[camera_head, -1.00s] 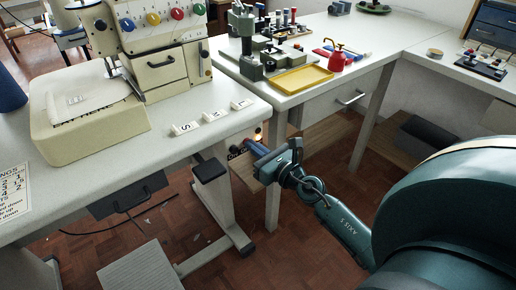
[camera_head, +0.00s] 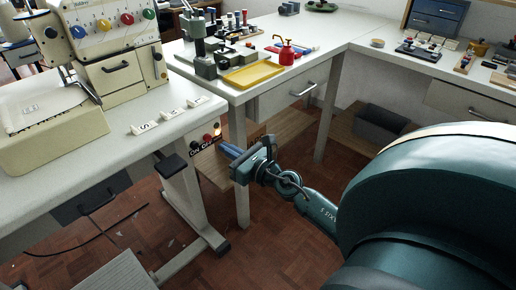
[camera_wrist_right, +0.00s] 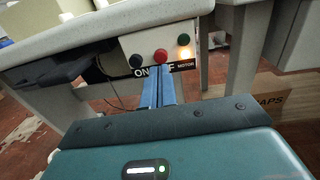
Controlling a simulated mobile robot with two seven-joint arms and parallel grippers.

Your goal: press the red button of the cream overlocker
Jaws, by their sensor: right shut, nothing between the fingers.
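The cream overlocker (camera_head: 115,50) stands on the white table at the left of the head view. Its switch box hangs under the table edge, with a red button (camera_head: 207,137) partly small to see there. My right gripper (camera_head: 227,151) is shut and empty, just right of the box in the head view. In the wrist view its blue fingertips (camera_wrist_right: 160,72) point at the box just below the red button; I cannot tell whether they touch. My left gripper is out of view.
A lit lamp (camera_wrist_right: 184,53) and a printed label (camera_wrist_right: 168,67) show on the box. The table edge (camera_wrist_right: 110,38) overhangs it. A second table carries a yellow tray (camera_head: 253,75) and a red pump can (camera_head: 286,54). A table leg (camera_head: 238,190) stands behind my gripper.

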